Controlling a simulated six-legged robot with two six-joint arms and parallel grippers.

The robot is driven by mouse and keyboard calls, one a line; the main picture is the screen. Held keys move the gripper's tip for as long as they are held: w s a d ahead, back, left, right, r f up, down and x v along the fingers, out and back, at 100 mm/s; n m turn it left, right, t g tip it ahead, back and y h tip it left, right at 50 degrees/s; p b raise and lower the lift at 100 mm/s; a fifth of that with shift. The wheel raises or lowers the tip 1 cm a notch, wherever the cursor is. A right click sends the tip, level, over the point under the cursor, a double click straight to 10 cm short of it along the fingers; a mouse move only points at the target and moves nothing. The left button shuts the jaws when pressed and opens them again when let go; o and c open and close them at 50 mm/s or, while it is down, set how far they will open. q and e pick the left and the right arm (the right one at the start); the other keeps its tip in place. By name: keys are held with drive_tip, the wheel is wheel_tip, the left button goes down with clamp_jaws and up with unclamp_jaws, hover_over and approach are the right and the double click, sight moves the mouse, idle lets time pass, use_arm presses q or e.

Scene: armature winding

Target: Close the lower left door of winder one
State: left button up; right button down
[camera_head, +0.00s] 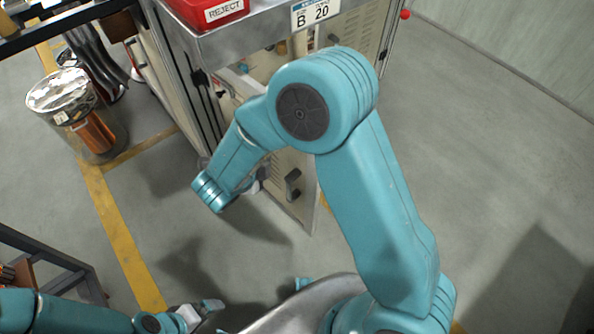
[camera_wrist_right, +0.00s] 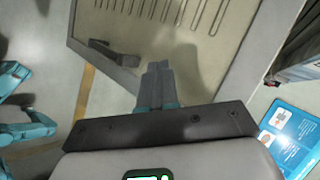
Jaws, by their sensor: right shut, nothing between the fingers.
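The beige lower door (camera_head: 289,166) of the cabinet stands swung out, its dark handle (camera_head: 292,185) near its lower part. In the right wrist view the door panel (camera_wrist_right: 135,30) shows vent slots and the dark handle (camera_wrist_right: 117,53). My right gripper (camera_wrist_right: 158,72) is shut and empty in front of the panel, to the right of the handle; I cannot tell if it touches. In the head view this gripper (camera_head: 257,183) is partly hidden behind my right arm, which also covers part of the door. My left gripper (camera_head: 207,309) is low at the bottom, away from the cabinet; its opening is unclear.
A red REJECT bin (camera_head: 207,10) sits on the cabinet top, beside a B 20 label (camera_head: 315,11). A clear drum with copper-coloured contents (camera_head: 95,135) stands at left near a yellow floor line (camera_head: 115,222). Floor on the right (camera_head: 485,150) is clear.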

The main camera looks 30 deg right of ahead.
drive_tip(key=s+a+r+m+g+h+b, duration=0.1)
drive_tip(key=s+a+r+m+g+b, duration=0.2)
drive_tip(key=s+m, duration=0.4)
drive_tip(key=g, duration=0.1)
approach(306, 164)
wheel_tip(306, 164, down, 4)
drive_tip(key=d, duration=0.1)
drive_tip(key=d+b, duration=0.1)
drive_tip(key=d, duration=0.1)
drive_tip(key=shift+w+f+m, duration=0.2)
drive_tip(key=shift+m, duration=0.2)
use_arm(q)
drive_tip(key=shift+d+f, duration=0.1)
drive_tip(key=shift+f, duration=2.6)
use_arm(e)
drive_tip(key=shift+w+d, duration=0.1)
drive_tip(key=shift+d, duration=0.4)
drive_tip(key=shift+d, duration=0.1)
